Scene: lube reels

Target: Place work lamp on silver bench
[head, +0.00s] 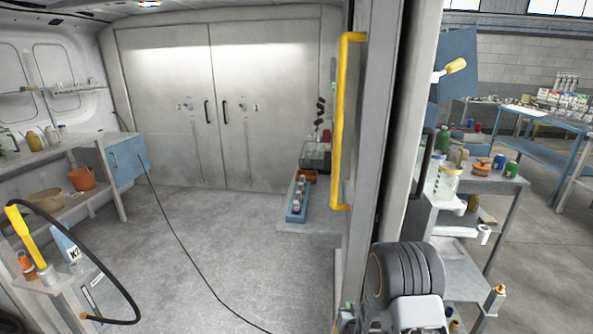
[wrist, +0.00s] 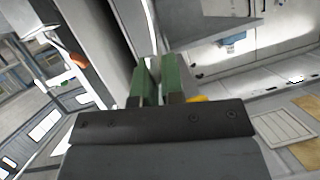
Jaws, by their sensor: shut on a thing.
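My gripper (wrist: 160,72) shows in the wrist view as two green fingers, shut with a narrow gap between them. A small yellow piece (wrist: 198,99) shows beside the right finger; it appears to be part of the work lamp held in the jaws, the rest being hidden. The gripper is not visible in the head view. A silver-grey bench (head: 508,184) with cans and jars stands at the right, beyond the door post. Another grey bench (head: 62,151) runs along the left wall. I cannot tell which is the silver bench meant.
A post with a yellow grab handle (head: 339,120) stands between the van interior and the workshop. A blue tray of jars (head: 297,203) sits on a low ledge. A black cable (head: 190,261) crosses the open floor. A blue bench (head: 545,152) stands at the far right.

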